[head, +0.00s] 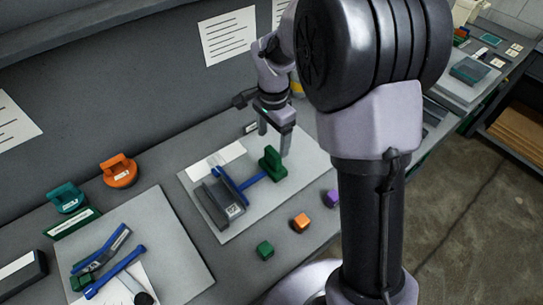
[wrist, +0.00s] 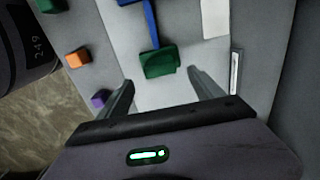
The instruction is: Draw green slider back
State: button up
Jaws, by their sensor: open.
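The green slider (head: 272,163) is an upright green block at the end of a blue rod (head: 252,181). The rod runs to a blue bar beside a dark grey block (head: 222,202) on a light grey board (head: 240,226). My gripper (head: 274,143) is open and points down, at the slider's far side in the head view. In the wrist view, the green slider (wrist: 160,62) lies just ahead of the open fingertips (wrist: 161,80), roughly centred between them. Nothing is between the fingers. I cannot tell the exact height gap.
Green (head: 265,250), orange (head: 301,222) and purple (head: 331,198) cubes lie along the bench's front. Another board (head: 175,240) at left holds blue-handled tools. Orange (head: 119,172) and teal (head: 67,198) suction-cup-like items stand behind it. A white paper (head: 216,159) lies behind the grey block.

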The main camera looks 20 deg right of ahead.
aim_at(273, 158)
notch_tip(273, 158, down, 9)
jog(key=b, duration=0.2)
jog(key=shift+b, duration=0.35)
grip_shut()
